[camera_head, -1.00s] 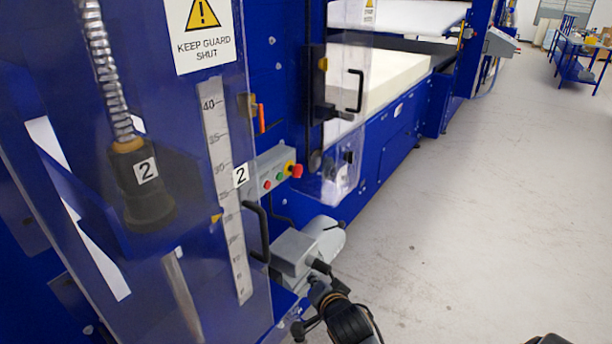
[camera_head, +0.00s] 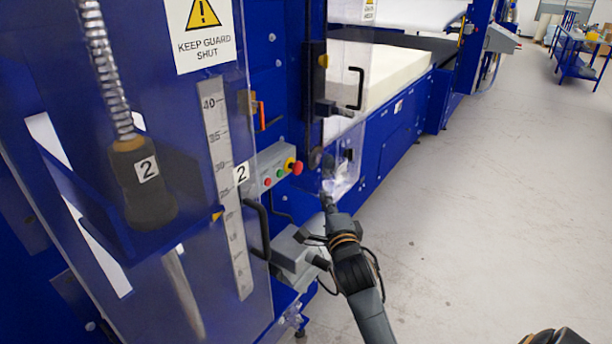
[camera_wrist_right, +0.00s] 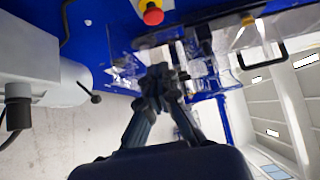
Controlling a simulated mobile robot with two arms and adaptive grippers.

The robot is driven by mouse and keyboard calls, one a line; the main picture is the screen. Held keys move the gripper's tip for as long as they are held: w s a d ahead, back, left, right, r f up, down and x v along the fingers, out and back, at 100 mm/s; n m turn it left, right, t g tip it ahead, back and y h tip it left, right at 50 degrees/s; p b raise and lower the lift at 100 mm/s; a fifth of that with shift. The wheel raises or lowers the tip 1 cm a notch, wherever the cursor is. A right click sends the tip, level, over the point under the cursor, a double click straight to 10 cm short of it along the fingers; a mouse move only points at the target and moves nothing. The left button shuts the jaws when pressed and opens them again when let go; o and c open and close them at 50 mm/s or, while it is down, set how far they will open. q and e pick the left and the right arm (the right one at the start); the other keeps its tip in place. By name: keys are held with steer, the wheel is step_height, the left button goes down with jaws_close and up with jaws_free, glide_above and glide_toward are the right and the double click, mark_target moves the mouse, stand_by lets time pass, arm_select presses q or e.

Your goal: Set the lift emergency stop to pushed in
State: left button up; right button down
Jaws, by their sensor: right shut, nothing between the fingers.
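The lift emergency stop is a red mushroom button (camera_head: 297,167) with a yellow collar, on the end of a grey control box (camera_head: 262,168) near the sign "2". It also shows at the top of the right wrist view (camera_wrist_right: 152,13). Whether it is in or out I cannot tell. My right gripper (camera_head: 327,198) is shut and empty, below and to the right of the button in the head view and apart from it. In the right wrist view its closed fingers (camera_wrist_right: 160,78) are below the button. My left gripper is not in view.
A clear guard panel with a black handle (camera_head: 256,230) stands left of the box. A grey motor (camera_head: 290,250) sits below it. Another clear guard with a black handle (camera_head: 355,90) is beyond. Open grey floor (camera_head: 480,220) lies to the right.

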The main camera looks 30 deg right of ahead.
mark_target(300, 168)
steer(key=w+a+p+x, duration=0.1)
steer(key=a+p+x, duration=0.1)
steer(key=x, duration=1)
steer(key=shift+a, duration=0.35)
steer(key=shift+w+a+f+b, duration=0.1)
steer(key=shift+w+a+b, duration=0.15)
steer(key=shift+w+b, duration=0.4)
steer(key=shift+a+r, duration=0.1)
steer(key=shift+r, duration=0.3)
